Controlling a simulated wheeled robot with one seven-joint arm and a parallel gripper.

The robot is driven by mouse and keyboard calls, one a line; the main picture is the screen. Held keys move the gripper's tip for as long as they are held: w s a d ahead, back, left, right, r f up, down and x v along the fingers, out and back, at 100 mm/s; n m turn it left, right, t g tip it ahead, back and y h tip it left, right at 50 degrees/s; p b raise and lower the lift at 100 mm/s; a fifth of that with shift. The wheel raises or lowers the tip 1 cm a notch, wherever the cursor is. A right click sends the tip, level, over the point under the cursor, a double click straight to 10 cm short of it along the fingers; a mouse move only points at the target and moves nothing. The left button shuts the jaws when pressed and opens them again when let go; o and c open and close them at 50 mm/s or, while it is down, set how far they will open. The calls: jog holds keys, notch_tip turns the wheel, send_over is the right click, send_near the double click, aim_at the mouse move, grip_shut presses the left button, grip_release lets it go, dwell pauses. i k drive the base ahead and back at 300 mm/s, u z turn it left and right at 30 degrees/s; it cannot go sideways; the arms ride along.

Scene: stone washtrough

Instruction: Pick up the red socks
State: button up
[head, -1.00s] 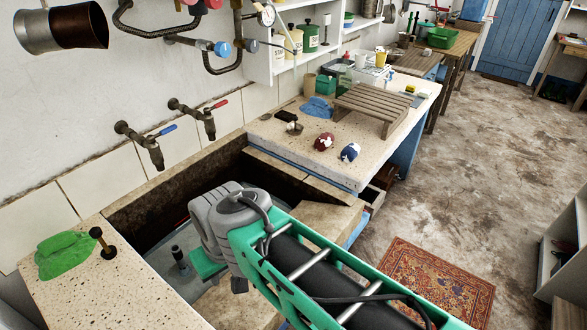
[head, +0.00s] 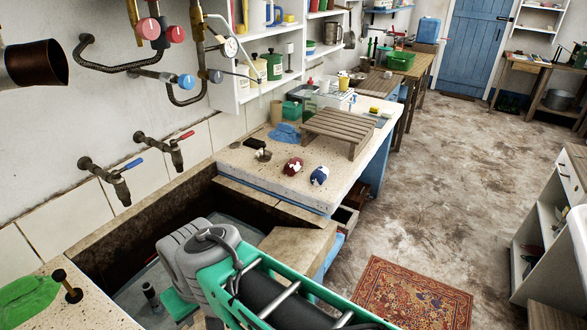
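A small red and white bundle, looking like the red socks (head: 292,166), lies on the speckled stone counter (head: 235,163) beyond the trough. A similar blue and white bundle (head: 319,175) lies just right of it, apart from it. My arm reaches over the trough (head: 130,230) from the lower right, short of the counter with the bundles.
A wooden slatted rack (head: 345,130), a blue cloth (head: 285,133) and a small metal cup (head: 263,155) stand or lie around the bundles. Wall taps (head: 110,180) overhang the trough. A patterned rug (head: 415,293) lies on open floor at right.

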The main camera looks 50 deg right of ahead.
aim_at(292, 167)
jog(key=k, duration=0.45)
jog(key=z, duration=2.45)
jog(key=i, duration=2.5)
jog(key=u, duration=3.3)
jog(key=i, duration=0.45)
jog(key=u, duration=0.05)
